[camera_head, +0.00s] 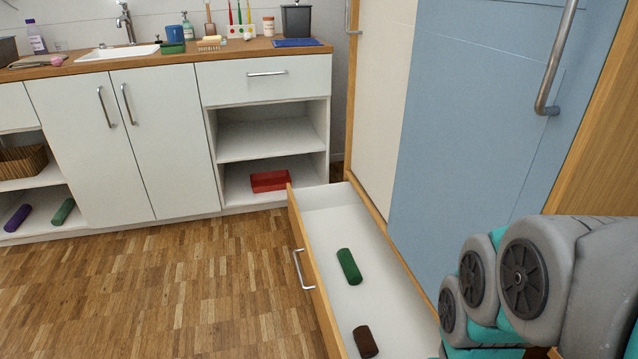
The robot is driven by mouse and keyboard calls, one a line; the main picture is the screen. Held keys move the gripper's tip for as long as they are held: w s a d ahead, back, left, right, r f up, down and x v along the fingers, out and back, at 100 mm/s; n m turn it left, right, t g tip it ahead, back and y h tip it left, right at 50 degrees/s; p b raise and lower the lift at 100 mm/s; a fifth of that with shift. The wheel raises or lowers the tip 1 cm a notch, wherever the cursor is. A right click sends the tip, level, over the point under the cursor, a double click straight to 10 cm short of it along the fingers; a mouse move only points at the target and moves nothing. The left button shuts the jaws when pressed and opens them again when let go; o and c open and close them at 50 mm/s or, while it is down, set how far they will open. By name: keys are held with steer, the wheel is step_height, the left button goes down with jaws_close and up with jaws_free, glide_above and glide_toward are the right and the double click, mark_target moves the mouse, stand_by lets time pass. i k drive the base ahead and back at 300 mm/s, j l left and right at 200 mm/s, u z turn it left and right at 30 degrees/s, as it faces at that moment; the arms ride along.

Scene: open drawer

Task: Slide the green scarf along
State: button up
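A green rolled scarf (349,266) lies on the white floor of the open drawer (330,212), a little beyond a dark brown roll (365,342). The drawer has a wooden front with a metal handle (304,270) on its left side. Another green roll (63,211) lies on the low shelf at the far left, beside a purple roll (17,218). My arm shows at the lower right, over the drawer's right side. My gripper is outside the picture.
A tall cabinet with a blue door (468,110) rises right of the drawer. A white counter unit (165,140) with a sink stands at the back. A red tray (270,181) sits on its low shelf. The wooden floor (170,290) to the left is clear.

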mark_target(353, 274)
steer(key=k+j, duration=0.1)
steer(key=j, duration=0.65)
steer(key=k+j+u, duration=0.1)
steer(key=j, duration=0.3)
steer(key=i+j+z, duration=0.3)
steer(key=i+j, duration=0.25)
steer(key=i+j+z, duration=0.3)
steer(key=i+j, duration=0.25)
steer(key=j, duration=0.2)
steer(key=z, duration=0.7)
